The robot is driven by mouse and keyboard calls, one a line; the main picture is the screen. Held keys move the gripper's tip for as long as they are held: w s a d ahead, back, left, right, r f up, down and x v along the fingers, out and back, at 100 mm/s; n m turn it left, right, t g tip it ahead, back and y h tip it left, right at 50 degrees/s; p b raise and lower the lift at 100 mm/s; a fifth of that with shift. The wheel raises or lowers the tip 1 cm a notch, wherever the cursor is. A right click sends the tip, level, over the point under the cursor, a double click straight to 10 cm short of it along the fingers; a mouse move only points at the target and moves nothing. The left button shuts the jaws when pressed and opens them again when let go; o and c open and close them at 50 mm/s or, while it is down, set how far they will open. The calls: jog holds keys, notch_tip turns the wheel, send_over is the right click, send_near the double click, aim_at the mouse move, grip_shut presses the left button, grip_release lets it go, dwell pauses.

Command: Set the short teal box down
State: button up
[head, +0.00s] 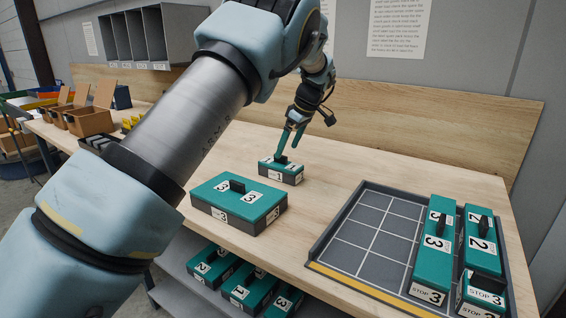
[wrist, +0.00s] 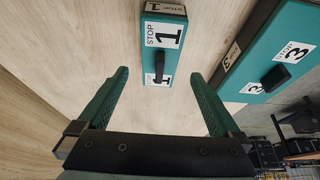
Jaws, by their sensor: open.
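The short teal box (head: 281,172), marked 1, sits upright on the wooden table with a dark handle on its lid. It also shows in the wrist view (wrist: 166,33), at the top centre, with a STOP label. My gripper (head: 288,147) is just above and behind it in the head view. In the wrist view my gripper (wrist: 159,75) has its two teal fingers wide apart. The handle shows between the fingertips and neither finger appears to touch it. Nothing is held.
A larger teal box (head: 240,203) marked 3 stands nearby at front left. A grey gridded tray (head: 345,222) at right holds several teal boxes along its right side; its left cells are empty. More teal boxes (head: 240,288) lie on a lower shelf. Bare table lies behind the tray.

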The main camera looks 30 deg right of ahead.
jog(key=shift+v, duration=2.2)
jog(key=w+a+f, duration=0.1)
jog(key=a, duration=0.7)
jog(key=w+a+f+m+g+h, duration=0.1)
jog(key=a, duration=0.8)
jog(key=w+a+f+m+g, duration=0.1)
jog(key=a, duration=0.8)
jog(key=s+a+f+m, duration=0.2)
jog(key=s+a, duration=0.7)
jog(key=a, duration=0.1)
jog(key=s+a+f+m+h, duration=0.1)
jog(key=s+a+f+m, duration=0.2)
jog(key=s+a, duration=0.6)
jog(key=shift+s+a, duration=0.35)
jog(key=shift+a, duration=0.65)
